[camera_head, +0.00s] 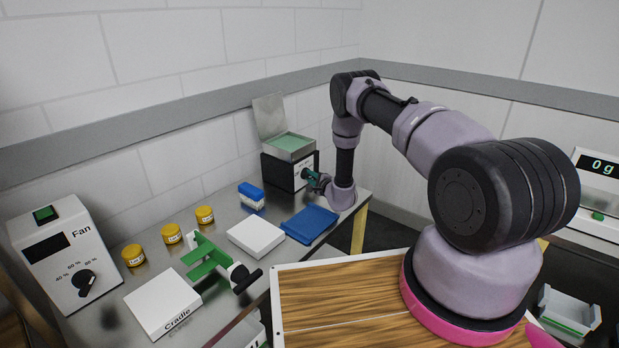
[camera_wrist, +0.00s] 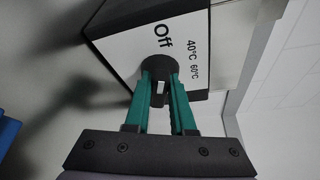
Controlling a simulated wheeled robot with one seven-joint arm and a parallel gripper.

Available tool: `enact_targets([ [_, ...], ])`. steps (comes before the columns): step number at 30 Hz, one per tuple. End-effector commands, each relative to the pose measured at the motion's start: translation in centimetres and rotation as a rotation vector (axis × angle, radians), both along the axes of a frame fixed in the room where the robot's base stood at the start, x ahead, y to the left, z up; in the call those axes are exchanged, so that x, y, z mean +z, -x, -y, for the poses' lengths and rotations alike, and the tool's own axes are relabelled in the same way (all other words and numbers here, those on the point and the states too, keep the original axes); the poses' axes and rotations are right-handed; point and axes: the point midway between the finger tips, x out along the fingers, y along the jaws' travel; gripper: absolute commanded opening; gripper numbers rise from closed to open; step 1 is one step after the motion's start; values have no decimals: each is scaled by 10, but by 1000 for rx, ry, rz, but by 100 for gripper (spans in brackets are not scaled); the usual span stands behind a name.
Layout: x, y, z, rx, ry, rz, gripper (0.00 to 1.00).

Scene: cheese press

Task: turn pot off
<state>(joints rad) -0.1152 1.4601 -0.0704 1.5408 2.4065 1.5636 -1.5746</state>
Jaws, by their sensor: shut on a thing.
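The pot (camera_head: 279,173) is a dark box with a white front panel at the back of the bench in the head view. Its lid (camera_head: 270,115) stands open over a green inside. In the wrist view, the pot's panel (camera_wrist: 193,68) reads Off, 40°C and 60°C around a round black knob (camera_wrist: 156,63). My gripper (camera_wrist: 160,77) has its two green fingers shut on the knob from either side. My gripper (camera_head: 313,178) also shows at the pot's front in the head view.
A blue tray (camera_head: 309,223) lies below my wrist, with a white block (camera_head: 256,236) and a blue-and-white box (camera_head: 251,195) nearby. Several yellow jars (camera_head: 205,214), a green-armed cradle (camera_head: 164,303) and a fan control box (camera_head: 70,255) stand left. A wooden board (camera_head: 330,300) lies in front.

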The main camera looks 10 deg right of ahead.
Motion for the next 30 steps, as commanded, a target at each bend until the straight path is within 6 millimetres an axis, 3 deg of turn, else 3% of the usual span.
enact_targets([
  [3,-1,1,0,1,2,-1,0],
  [4,-1,1,0,1,2,-1,34],
  [6,-1,0,0,1,2,-1,52],
  [17,0,4,1,1,1,-2,52],
  [20,1,14,5,1,0,-4,52],
  [30,10,76,29,1,1,-5,52],
])
